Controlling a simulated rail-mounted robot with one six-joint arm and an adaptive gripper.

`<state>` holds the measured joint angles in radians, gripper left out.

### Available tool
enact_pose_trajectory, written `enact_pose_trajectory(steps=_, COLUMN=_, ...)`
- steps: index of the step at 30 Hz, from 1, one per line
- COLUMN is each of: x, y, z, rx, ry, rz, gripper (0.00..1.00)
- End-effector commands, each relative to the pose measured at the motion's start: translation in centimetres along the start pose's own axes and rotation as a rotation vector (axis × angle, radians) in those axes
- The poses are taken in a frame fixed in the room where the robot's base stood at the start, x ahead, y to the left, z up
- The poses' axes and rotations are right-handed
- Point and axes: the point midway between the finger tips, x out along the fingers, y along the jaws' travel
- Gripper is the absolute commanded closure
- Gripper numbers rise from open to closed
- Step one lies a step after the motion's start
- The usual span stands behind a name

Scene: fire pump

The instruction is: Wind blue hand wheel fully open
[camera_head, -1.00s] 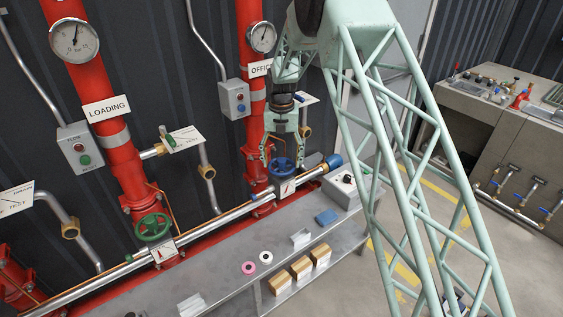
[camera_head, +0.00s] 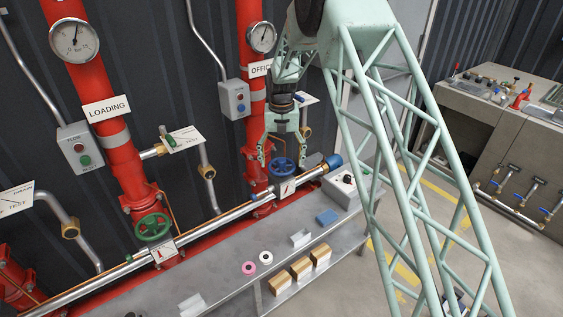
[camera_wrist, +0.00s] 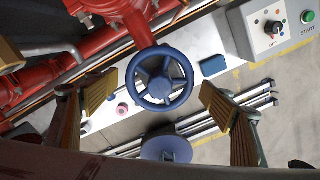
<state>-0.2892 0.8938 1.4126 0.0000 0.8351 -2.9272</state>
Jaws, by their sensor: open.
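The blue hand wheel (camera_head: 283,168) sits on the red valve under the OFFICE pipe in the head view. In the wrist view the blue hand wheel (camera_wrist: 160,78) is centred between my two fingers, with its spokes and hub in clear sight. My gripper (camera_head: 283,160) is above the wheel, pointing down. In the wrist view my gripper (camera_wrist: 158,105) is open, with one yellow-padded finger on each side of the wheel and a visible gap to it. Whether a fingertip touches the rim in the head view cannot be told.
A silver pipe (camera_head: 222,219) runs past the valve. A grey control box (camera_head: 345,186) stands right of the wheel. The green hand wheel (camera_head: 153,227) is at left.

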Motion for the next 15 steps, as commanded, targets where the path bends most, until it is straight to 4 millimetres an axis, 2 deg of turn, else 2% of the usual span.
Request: enact_pose_trajectory(steps=15, x=0.00, y=0.00, z=0.01, rx=0.267, ry=0.000, rz=0.000, gripper=0.25)
